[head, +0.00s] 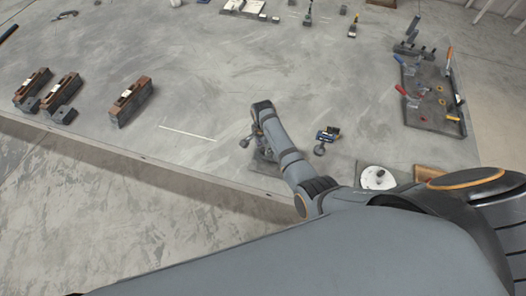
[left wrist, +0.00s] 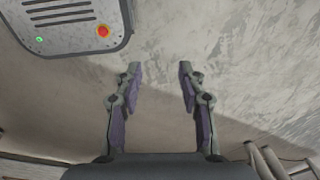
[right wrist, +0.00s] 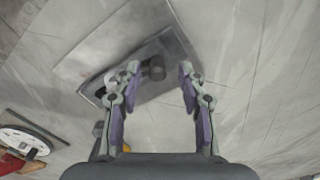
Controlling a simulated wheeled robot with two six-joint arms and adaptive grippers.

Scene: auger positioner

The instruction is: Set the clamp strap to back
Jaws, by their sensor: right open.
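In the right wrist view, a flat grey plate (right wrist: 90,88) carries a raised block with a short dark round knob (right wrist: 153,68). I cannot tell which part is the clamp strap. My right gripper (right wrist: 160,72) is open, and the knob appears between its fingertips; no contact can be made out.
A small dark-and-blue device (head: 327,136) stands right of my right wrist. A white disc (head: 377,178) lies farther right, near a dark tool tray (head: 430,115). Several brown-topped blocks (head: 131,100) stand at the left. The middle of the table (head: 200,60) is clear.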

